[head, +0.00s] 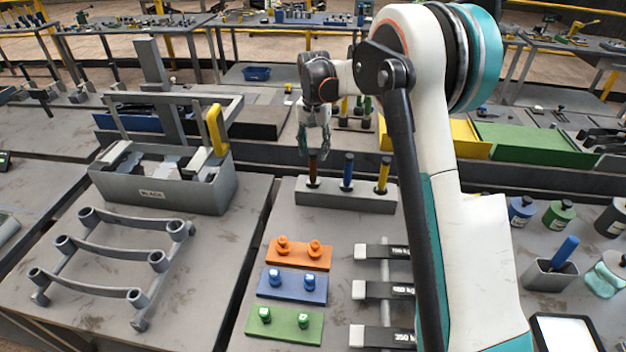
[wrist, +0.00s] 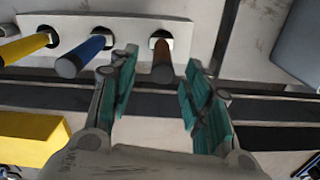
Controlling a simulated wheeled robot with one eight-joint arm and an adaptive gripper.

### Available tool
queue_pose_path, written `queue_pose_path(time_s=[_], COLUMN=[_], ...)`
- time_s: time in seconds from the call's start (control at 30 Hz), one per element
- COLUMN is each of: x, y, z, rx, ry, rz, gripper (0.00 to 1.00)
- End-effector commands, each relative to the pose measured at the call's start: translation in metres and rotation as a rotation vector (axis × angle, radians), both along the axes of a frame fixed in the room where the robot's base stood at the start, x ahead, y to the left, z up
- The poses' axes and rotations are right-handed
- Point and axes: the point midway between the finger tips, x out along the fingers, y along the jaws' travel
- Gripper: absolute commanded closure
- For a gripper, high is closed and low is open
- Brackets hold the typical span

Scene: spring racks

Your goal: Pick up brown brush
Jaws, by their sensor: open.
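The brown brush (head: 313,166) stands upright in the leftmost hole of a grey holder block (head: 345,202) in the head view. In the wrist view the brown brush (wrist: 163,62) shows end-on, with its handle between my fingers' lines of reach. My gripper (head: 314,148) is just above the brown handle in the head view. In the wrist view my gripper (wrist: 152,92) is open, with teal finger pads on either side of the brown handle. No contact between pads and handle is visible. The lower end of the brush is hidden inside the block.
A blue-handled tool (head: 348,170) and a yellow-handled one (head: 384,174) stand in the same block, to the right of the brown brush. A grey bin (head: 165,192) stands to the left. Orange, blue and green plates with knobs (head: 292,287) lie in front.

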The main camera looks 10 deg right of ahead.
Motion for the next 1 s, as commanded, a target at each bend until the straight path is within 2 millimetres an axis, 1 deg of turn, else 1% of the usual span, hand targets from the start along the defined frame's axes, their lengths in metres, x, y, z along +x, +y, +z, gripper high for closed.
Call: queue_pose_path(time_s=[0.03, 0.2, 0.3, 0.47, 0.53, 0.83, 0.9, 1.0], x=[0.000, 0.000, 0.000, 0.000, 0.001, 0.003, 0.003, 0.003], y=[0.000, 0.000, 0.000, 0.000, 0.001, 0.002, 0.002, 0.002], z=[-0.013, -0.040, -0.049, -0.055, -0.060, -0.101, -0.104, -0.104], rx=[0.000, -0.001, -0.001, -0.001, -0.001, -0.001, -0.001, -0.001], ry=[0.000, -0.001, -0.001, -0.001, -0.001, -0.001, -0.001, -0.001], rz=[0.000, 0.001, 0.001, 0.001, 0.001, 0.001, 0.001, 0.001], gripper=[0.55, 0.55, 0.55, 0.55, 0.55, 0.55, 0.55, 0.55])
